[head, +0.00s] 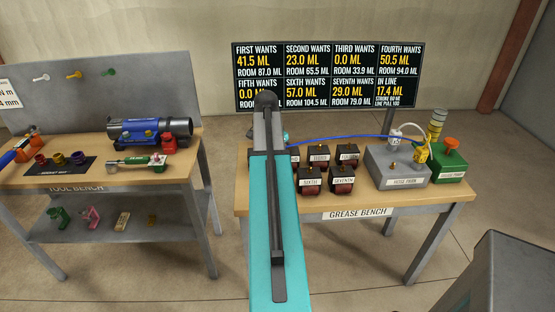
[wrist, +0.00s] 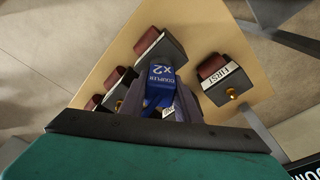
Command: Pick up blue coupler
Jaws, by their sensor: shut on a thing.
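The blue coupler (wrist: 160,78), marked "COUPLER x2", sits between the dark fingers of my gripper (wrist: 160,98) in the wrist view. The gripper is shut on it. Below it in that view are the bench top and dark blocks. Its height above them is hard to tell. In the head view my teal arm hides most of the gripper and the coupler. A blue hose (head: 340,137) runs from beside the arm's end to the right, toward the hose park (head: 400,165).
The grease bench (head: 450,192) carries several dark blocks, including sixth (head: 310,180) and seventh (head: 342,180). The first block (wrist: 222,80) is right of the coupler in the wrist view. A green pump (head: 448,162) stands at right. The tool bench (head: 120,178) is at left.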

